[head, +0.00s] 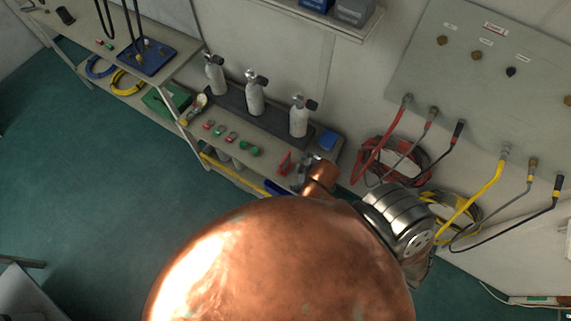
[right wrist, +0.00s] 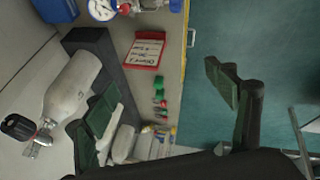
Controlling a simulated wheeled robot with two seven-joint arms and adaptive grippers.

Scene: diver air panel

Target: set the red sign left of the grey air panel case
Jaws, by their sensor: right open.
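The red sign (right wrist: 145,50), a red-framed board with white paper and handwriting, is on the bench in the right wrist view. In the head view a small red shape (head: 285,163) near the bench's right end appears to be the same sign. My right gripper (right wrist: 165,105) is open and empty, with its dark green pads wide apart; the sign lies beyond them, not touched. A round gauge (right wrist: 102,8) shows at the top edge of the wrist view, cut off. My left gripper is not in view.
White cylinders (head: 255,95) stand in a dark rack along the bench's back; one (right wrist: 70,88) shows beside my right gripper. Small red and green fittings (head: 230,138) lie in front of them. A large copper-coloured shape hides the lower middle. Hoses hang from the wall panel (head: 440,65).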

